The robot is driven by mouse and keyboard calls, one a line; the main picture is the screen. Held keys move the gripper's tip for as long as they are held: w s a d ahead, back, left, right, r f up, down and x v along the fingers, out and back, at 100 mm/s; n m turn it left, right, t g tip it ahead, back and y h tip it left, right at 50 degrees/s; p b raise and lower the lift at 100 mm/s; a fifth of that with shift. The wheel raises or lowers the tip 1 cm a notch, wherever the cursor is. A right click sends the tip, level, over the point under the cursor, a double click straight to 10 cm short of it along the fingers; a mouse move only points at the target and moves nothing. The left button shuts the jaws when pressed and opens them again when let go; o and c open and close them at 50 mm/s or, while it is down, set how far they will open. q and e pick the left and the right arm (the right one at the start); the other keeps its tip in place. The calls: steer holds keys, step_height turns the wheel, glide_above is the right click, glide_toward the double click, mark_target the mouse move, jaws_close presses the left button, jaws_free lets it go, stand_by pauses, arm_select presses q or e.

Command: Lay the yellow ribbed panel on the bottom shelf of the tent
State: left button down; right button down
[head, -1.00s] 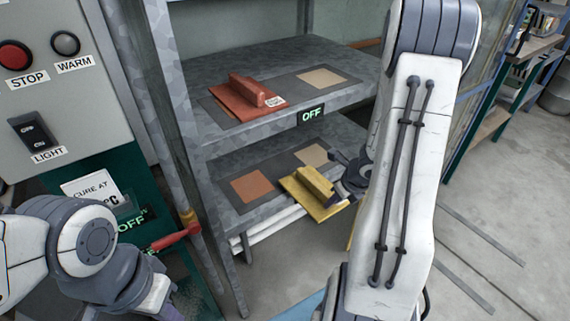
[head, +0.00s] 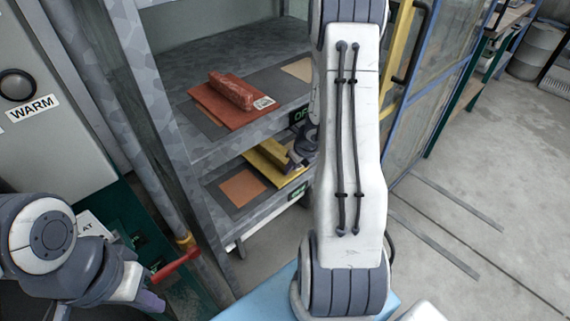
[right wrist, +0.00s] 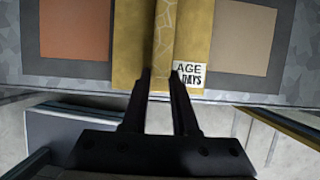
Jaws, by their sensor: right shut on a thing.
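The yellow ribbed panel (head: 262,166) is inside the tent at the bottom shelf (head: 268,208), partly hidden by the upper shelf and my right arm. My right gripper (head: 296,158) is shut on its raised rib. The right wrist view shows the panel (right wrist: 128,45) between an orange-brown square (right wrist: 75,30) and a tan square (right wrist: 245,38). I cannot tell whether the panel touches the shelf. My left gripper (head: 150,302) is at the lower left, away from the panel; its jaws are not clear.
A red ribbed panel (head: 232,100) lies on the upper shelf (head: 215,150), close above. The tent's metal post (head: 150,130) and a red-handled valve (head: 177,266) stand near my left arm. A control box (head: 50,130) is at the left. Open floor lies at the right.

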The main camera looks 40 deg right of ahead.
steer(key=shift+w+d+f+b, duration=0.1)
steer(key=shift+f+b, duration=0.65)
steer(key=shift+b, duration=0.05)
steer(key=shift+s+d, duration=0.1)
steer(key=shift+s, duration=0.1)
steer(key=shift+w+a, duration=0.15)
steer(key=shift+a, duration=0.05)
steer(key=c, duration=0.7)
jaws_free()
steer(key=p+v, duration=0.1)
steer(key=v, duration=0.2)
steer(key=shift+w+p, duration=0.1)
steer(key=shift+p, duration=0.2)
steer(key=s+b, duration=0.1)
steer(key=s, duration=0.3)
steer(key=s+b, duration=0.1)
steer(key=s, duration=0.3)
steer(key=s+d+b, duration=0.1)
steer(key=s, duration=0.3)
steer(key=shift+s, duration=0.15)
